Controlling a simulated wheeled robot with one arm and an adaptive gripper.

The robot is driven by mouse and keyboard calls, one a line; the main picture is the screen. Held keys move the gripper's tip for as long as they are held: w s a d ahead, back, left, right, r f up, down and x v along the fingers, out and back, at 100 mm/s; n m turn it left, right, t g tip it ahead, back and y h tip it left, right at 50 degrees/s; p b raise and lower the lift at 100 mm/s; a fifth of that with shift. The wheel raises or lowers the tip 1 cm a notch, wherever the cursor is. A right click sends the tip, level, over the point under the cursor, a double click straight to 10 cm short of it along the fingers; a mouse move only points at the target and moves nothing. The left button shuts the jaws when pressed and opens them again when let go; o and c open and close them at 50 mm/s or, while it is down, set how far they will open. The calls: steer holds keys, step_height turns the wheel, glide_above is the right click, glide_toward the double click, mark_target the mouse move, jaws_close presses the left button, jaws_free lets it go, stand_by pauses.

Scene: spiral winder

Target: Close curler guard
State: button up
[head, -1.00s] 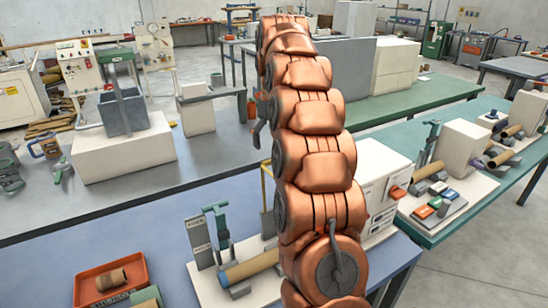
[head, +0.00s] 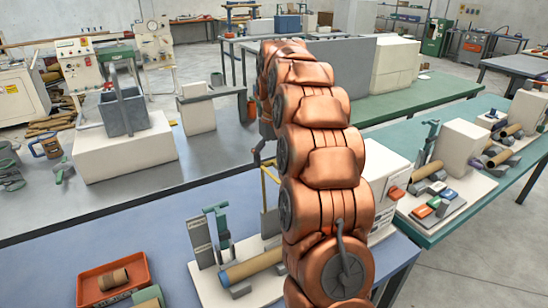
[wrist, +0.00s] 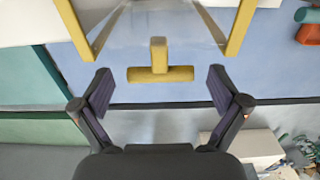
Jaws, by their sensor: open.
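The curler guard is a clear panel with a yellow frame (wrist: 236,28), with a yellow T-shaped handle (wrist: 160,74) at its edge in the wrist view. In the head view part of the yellow frame (head: 264,190) stands upright behind my arm, above the curler base (head: 205,283); the guard looks raised. My gripper (wrist: 159,86) is open, with one finger on each side of the handle and a clear gap to both. Contact with the handle does not show. My arm hides much of the guard in the head view.
A cardboard tube (head: 252,266) and green-grey upright (head: 222,232) sit on the curler base. An orange tray (head: 112,270) with a small tube lies on the blue bench at left. A white cabinet (head: 392,166) stands right of my arm. The blue bench between tray and curler is mostly clear.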

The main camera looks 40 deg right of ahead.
steer(key=c, duration=1.7)
steer(key=shift+s+b, duration=0.15)
steer(key=shift+b, duration=0.15)
